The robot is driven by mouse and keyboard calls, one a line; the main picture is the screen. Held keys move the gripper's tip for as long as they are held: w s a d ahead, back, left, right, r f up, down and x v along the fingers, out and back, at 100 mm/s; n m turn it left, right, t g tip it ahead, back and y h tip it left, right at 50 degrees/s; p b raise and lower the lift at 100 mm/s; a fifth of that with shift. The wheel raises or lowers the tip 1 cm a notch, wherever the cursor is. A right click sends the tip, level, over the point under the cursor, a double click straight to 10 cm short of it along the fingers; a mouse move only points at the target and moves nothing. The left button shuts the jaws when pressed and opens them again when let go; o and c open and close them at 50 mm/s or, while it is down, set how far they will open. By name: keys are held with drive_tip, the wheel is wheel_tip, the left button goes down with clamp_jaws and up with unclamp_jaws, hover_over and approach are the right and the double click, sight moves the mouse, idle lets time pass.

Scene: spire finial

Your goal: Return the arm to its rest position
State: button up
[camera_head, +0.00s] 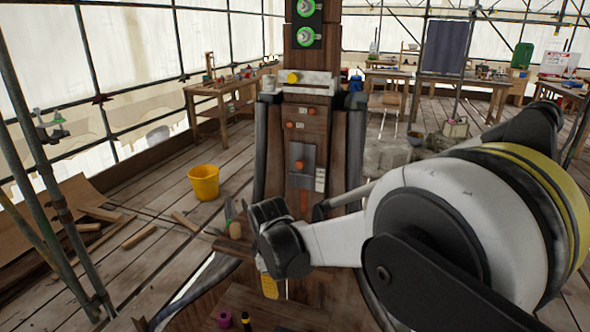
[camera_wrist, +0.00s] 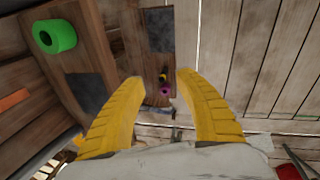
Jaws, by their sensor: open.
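My gripper (camera_wrist: 163,85) shows in the wrist view with its two yellow fingers spread apart and nothing between them. In the head view, a yellow part of my gripper (camera_head: 269,285) hangs below the dark wrist, in front of the wooden post and low over the planks. My white and black arm reaches in from the right and covers much of the lower right. The wooden post (camera_head: 309,120) stands upright in the middle, with green rings on dark plates near its top.
A yellow bucket (camera_head: 203,183) stands on the plank floor to the left. A purple ring (camera_head: 224,320) and a small black-and-yellow item (camera_head: 246,320) lie on wood at the bottom. Workbenches stand behind, left (camera_head: 222,90) and right. Scaffold poles (camera_head: 50,180) rise at the left.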

drive_tip(key=s+d+r+m+t, duration=0.2)
drive_tip(key=s+d+r+m, duration=0.45)
drive_tip(key=d+r, duration=0.6)
drive_tip(key=s+d+m+t, duration=0.2)
drive_tip(key=s+d+m, duration=0.6)
drive_tip(key=s+d, duration=0.3)
drive_tip(key=s+r, duration=0.1)
drive_tip(key=s, duration=0.2)
drive_tip(key=shift+s+t, duration=0.3)
drive_tip(key=shift+s, duration=0.1)
drive_tip(key=shift+d, duration=0.1)
